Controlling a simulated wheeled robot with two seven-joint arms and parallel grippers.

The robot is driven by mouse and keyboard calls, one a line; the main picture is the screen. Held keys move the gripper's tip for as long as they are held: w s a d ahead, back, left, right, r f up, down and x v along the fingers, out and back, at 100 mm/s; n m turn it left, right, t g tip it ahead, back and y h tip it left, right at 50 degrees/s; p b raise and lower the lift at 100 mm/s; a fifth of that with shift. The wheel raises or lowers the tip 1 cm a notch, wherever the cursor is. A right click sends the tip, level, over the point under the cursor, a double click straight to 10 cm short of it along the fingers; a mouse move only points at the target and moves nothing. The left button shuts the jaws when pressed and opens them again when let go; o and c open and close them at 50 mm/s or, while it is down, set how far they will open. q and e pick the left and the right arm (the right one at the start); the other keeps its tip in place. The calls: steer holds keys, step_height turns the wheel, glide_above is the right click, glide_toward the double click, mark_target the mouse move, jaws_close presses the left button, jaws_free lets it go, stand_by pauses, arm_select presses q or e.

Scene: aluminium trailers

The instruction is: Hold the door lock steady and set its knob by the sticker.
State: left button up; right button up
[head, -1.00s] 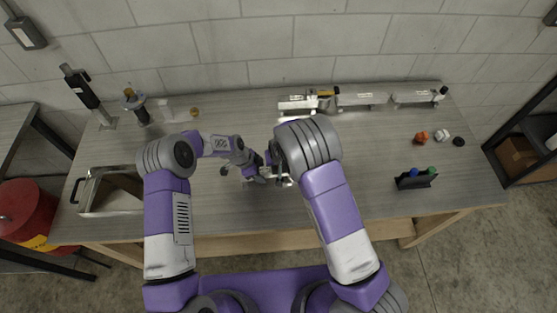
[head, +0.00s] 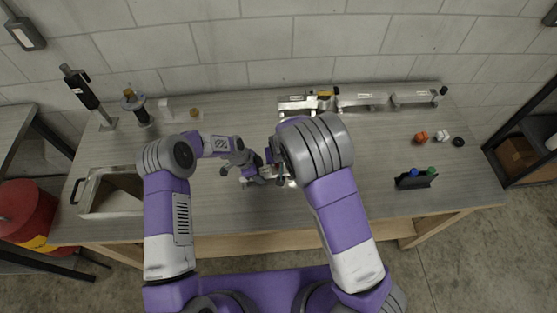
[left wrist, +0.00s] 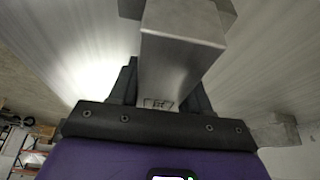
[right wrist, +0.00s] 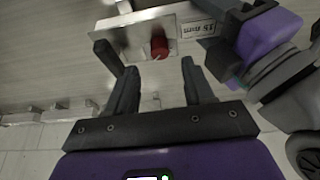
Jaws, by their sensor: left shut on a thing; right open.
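The door lock is a metal body low on the bench, partly hidden by my arms in the head view. In the right wrist view its metal face (right wrist: 135,36) carries a red knob (right wrist: 159,47) with a pale mark. A white sticker (right wrist: 198,29) beside the knob seems to read "15 mm". My left gripper (head: 262,172) is shut on the lock's metal body (left wrist: 182,50), which sits between its fingers in the left wrist view. My right gripper (right wrist: 147,68) is open. Its fingertips point towards the knob, one on either side, and the knob looks clear of them.
More metal units (head: 362,98) line the bench's back edge. A metal tray (head: 115,208) lies at the left, near upright tools (head: 88,92). A black holder (head: 415,181) and small orange, white and black pieces (head: 421,137) are at the right. Bench between is mostly clear.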

steer(key=v, duration=0.7)
arm_select(q)
steer(key=o, duration=1.4)
steer(key=shift+r, duration=0.1)
